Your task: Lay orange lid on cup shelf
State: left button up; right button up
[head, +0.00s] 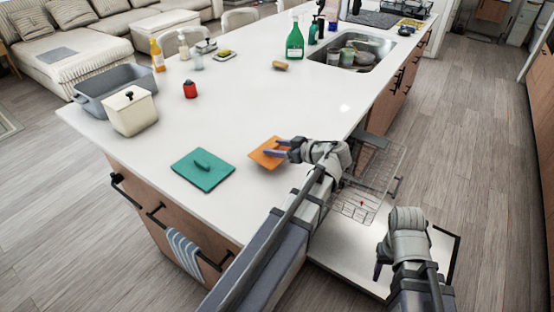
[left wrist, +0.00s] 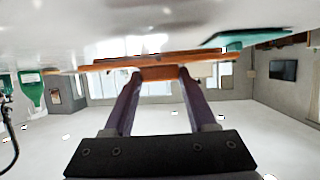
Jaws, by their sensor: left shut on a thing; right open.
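The orange lid (head: 262,158) is a flat square at the near edge of the white island counter. My left gripper (head: 281,149) reaches it from the right and is shut on its raised handle. In the left wrist view the fingers (left wrist: 160,73) pinch that handle, and the lid plate (left wrist: 105,66) lies very close to the counter; I cannot tell if they touch. A wire shelf (head: 385,165) sticks out from the island's right side, partly behind my left arm; it may be the cup shelf. My right gripper (head: 382,262) is open and empty, low at the right.
A teal lid (head: 203,172) lies left of the orange one. A green spray bottle (head: 295,42) stands near the sink. A pale pull-out surface (head: 345,262) lies below the wire shelf.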

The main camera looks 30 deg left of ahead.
pick_arm(q)
jog(key=shift+f+b, duration=1.3)
jog(key=shift+f, duration=0.45)
jog(key=shift+f, duration=0.25)
jog(key=o, duration=1.3)
jog(key=shift+o, duration=0.2)
jog(key=shift+r, duration=0.1)
